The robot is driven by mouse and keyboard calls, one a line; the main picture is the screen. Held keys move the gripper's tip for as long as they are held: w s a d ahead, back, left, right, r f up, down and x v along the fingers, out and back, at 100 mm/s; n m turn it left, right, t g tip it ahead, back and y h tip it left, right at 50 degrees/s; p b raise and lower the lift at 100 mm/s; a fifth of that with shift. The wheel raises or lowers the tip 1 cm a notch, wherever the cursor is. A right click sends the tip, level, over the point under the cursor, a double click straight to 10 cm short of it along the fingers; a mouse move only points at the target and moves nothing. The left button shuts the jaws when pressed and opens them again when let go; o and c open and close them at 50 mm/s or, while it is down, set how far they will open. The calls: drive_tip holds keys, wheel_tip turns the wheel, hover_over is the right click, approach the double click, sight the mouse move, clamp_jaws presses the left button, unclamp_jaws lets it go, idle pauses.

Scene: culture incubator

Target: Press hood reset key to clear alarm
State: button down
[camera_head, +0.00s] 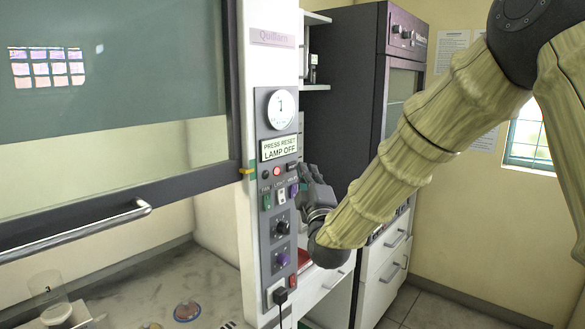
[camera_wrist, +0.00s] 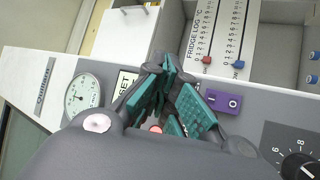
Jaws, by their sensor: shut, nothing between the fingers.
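The hood's grey control panel (camera_head: 261,250) is on the white post in the head view. Its display (camera_head: 279,148) reads "PRESS RESET LAMP OFF". Below the display is a row of small controls with a round red one (camera_head: 277,172); their labels are too small to read, so I cannot tell which is the reset key. My gripper (camera_head: 306,177) is shut and empty, at the panel's right edge beside this row. In the wrist view its teal-padded fingers (camera_wrist: 168,80) cover part of the panel and display. A red round spot (camera_wrist: 156,129) shows between them. Contact cannot be told.
Coloured switches (camera_head: 281,196), knobs (camera_head: 282,228) and a plugged black cord (camera_head: 280,296) are lower on the panel. A round gauge (camera_head: 281,109) is above. The hood sash with its handle (camera_head: 80,232) is at left. A dark cabinet (camera_head: 345,90) stands behind my gripper.

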drive_tip(key=shift+a, duration=0.1)
drive_tip(key=shift+w+a, duration=0.25)
drive_tip(key=shift+w+a+b, duration=0.2)
drive_tip(key=shift+a+b, duration=0.1)
drive_tip(key=shift+b, duration=0.05)
idle(0.8)
drive_tip(key=shift+s+d, duration=0.1)
idle(0.3)
drive_tip(key=shift+s+d+b, duration=0.3)
drive_tip(key=shift+s+d, duration=0.05)
drive_tip(key=shift+d, duration=0.2)
drive_tip(key=shift+s+d, duration=0.1)
drive_tip(key=s+d, duration=0.1)
drive_tip(key=d, duration=0.1)
drive_tip(key=s+d+b, duration=0.1)
drive_tip(key=d, duration=0.1)
drive_tip(key=shift+s, duration=0.4)
drive_tip(key=shift+a, duration=0.1)
idle(0.5)
